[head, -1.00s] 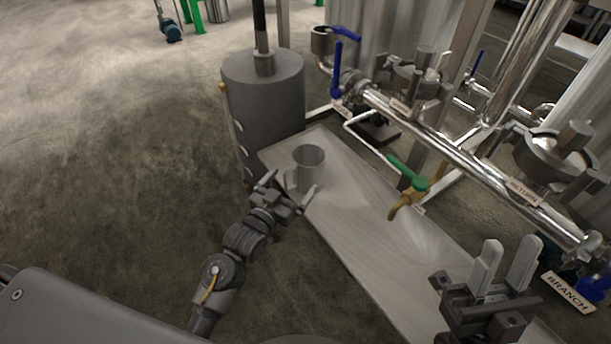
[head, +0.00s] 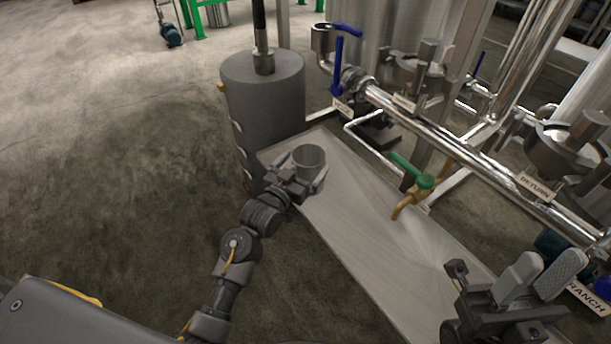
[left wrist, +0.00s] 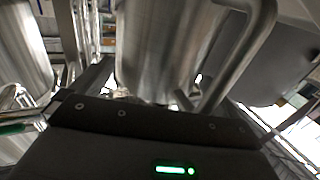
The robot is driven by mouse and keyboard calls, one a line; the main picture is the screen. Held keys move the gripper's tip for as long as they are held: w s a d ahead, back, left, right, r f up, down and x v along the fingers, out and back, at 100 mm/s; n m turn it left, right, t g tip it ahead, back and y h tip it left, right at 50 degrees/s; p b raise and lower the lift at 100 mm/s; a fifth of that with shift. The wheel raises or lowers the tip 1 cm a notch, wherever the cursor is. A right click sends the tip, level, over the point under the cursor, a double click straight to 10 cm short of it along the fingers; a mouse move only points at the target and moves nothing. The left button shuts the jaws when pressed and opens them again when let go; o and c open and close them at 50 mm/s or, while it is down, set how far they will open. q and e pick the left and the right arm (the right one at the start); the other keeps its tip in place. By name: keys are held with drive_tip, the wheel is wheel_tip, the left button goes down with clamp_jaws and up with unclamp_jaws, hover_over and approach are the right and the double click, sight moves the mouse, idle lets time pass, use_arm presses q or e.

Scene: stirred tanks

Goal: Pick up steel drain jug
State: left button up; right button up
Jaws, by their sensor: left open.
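The steel drain jug (head: 309,158) stands upright at the far left end of the metal tray, its open top facing up. In the left wrist view its steel body (left wrist: 160,50) fills the middle, close up, with what looks like its handle (left wrist: 242,55) to the right. My left gripper (head: 303,181) is open at the near side of the jug, with fingers beside its lower part. Contact cannot be made out. My right gripper (head: 545,272) is at the lower right, open and empty, away from the jug.
The metal tray (head: 385,245) is bare to the right of the jug. A grey cylinder (head: 265,100) stands close behind left. A brass tap with green handle (head: 408,200) overhangs the tray. Steel pipework (head: 450,150) with blue-handled valves runs along the right. Open floor lies left.

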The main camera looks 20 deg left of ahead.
use_arm(q)
drive_tip(key=c, duration=1.3)
